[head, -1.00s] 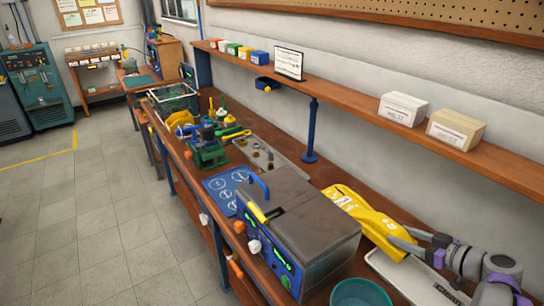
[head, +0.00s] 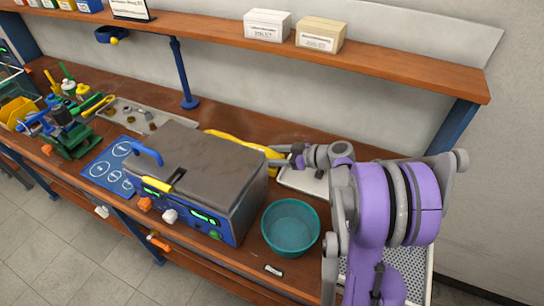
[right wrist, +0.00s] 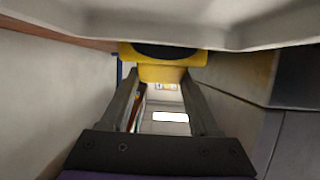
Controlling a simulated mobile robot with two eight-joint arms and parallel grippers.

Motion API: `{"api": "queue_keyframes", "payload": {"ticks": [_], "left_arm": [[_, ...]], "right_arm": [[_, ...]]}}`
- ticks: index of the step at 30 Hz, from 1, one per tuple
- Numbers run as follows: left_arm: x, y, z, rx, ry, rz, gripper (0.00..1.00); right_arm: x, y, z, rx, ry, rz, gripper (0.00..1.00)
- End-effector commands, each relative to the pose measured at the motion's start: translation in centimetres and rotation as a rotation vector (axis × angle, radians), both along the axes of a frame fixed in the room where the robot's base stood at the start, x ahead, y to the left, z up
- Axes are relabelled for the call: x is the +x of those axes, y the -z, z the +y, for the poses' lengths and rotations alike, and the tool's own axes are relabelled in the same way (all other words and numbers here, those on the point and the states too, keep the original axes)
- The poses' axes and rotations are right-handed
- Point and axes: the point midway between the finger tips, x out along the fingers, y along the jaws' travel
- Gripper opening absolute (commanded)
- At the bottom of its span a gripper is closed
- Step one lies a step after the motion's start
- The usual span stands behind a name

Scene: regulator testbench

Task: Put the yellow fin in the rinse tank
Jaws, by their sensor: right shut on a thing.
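The yellow fin (head: 240,143) shows as a narrow strip behind the grey lidded box, which hides most of it. My right gripper (head: 284,158) is shut on its near end at the back of the bench. In the right wrist view the yellow end (right wrist: 160,72) sits between the fingertips. A clear, dark-rimmed tank (head: 14,82) is cut off at the far left edge; I cannot tell whether it is the rinse tank. My left gripper is not in view.
The grey lidded box (head: 210,158) with a blue front stands mid-bench, close to the fin. A teal bowl (head: 290,228) is right of it. A pale tray (head: 302,180) lies under my wrist. The wooden shelf (head: 390,65) overhangs the back. Tools and a green vise crowd the left.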

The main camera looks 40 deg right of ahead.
Motion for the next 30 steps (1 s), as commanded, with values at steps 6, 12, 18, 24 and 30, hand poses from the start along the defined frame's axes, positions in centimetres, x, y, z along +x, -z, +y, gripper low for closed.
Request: {"api": "queue_keyframes", "payload": {"ticks": [6,12,18,24,30], "left_arm": [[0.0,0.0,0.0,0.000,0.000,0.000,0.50],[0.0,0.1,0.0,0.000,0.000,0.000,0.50],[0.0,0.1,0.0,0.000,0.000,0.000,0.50],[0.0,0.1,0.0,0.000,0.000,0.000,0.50],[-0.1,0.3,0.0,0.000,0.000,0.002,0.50]], "right_arm": [[0.0,0.4,0.0,0.001,0.000,0.000,0.00],[0.0,0.5,0.0,0.000,0.000,0.000,0.85],[0.0,0.5,0.0,0.000,0.000,0.000,0.92],[-0.3,0.3,-0.2,0.000,0.001,0.000,0.92],[-2.9,-0.8,-1.8,-0.001,0.005,0.000,0.92]]}}
